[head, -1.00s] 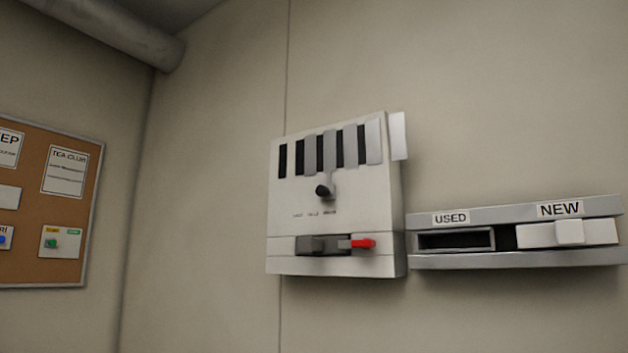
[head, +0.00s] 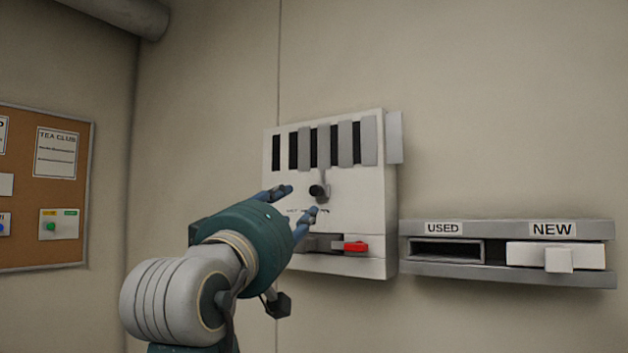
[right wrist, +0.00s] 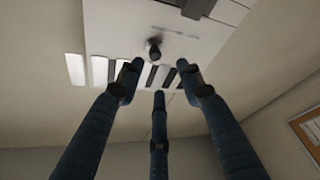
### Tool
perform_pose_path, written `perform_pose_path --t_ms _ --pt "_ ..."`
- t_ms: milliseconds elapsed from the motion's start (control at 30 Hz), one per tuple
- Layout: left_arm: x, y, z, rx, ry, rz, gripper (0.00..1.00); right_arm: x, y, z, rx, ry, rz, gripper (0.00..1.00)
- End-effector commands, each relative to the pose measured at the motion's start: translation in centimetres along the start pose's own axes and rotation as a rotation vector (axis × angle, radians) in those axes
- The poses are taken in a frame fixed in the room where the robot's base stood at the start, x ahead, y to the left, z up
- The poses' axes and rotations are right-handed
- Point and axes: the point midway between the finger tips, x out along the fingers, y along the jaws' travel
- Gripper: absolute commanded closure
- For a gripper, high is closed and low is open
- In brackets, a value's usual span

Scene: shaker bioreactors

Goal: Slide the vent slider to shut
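The vent (head: 378,205) is a white panel on the wall, with dark slots and grey slats side by side, so dark gaps show. Its slider has a black round knob (head: 319,191) on a grey stem below the slats. The knob also shows in the right wrist view (right wrist: 155,48). My right gripper (head: 298,202) is in front of the panel, pointing at it from lower left. Its fingers are spread, with nothing between them, and the knob lies just beyond the fingertips. I cannot tell whether any finger touches it. My left gripper is not in view.
To the right is a grey wall rack (head: 508,228) labelled USED and NEW, with a white block (head: 558,260). A cork board (head: 45,190) hangs at left.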

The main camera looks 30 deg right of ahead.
Motion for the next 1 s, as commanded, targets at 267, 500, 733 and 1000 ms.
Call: perform_pose_path --t_ms 267,500,733,1000 --pt "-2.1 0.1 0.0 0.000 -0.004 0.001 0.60 2.8 1.6 0.0 0.011 -0.013 0.012 0.63" --pt "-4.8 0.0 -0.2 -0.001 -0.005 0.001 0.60 7.4 1.7 0.0 0.010 -0.012 0.012 0.63" --pt "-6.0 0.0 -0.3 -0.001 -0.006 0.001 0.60 10.1 1.4 0.1 0.012 -0.010 0.011 0.63" --pt "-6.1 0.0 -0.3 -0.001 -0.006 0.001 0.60 10.6 1.2 0.3 0.013 -0.008 0.010 0.63"
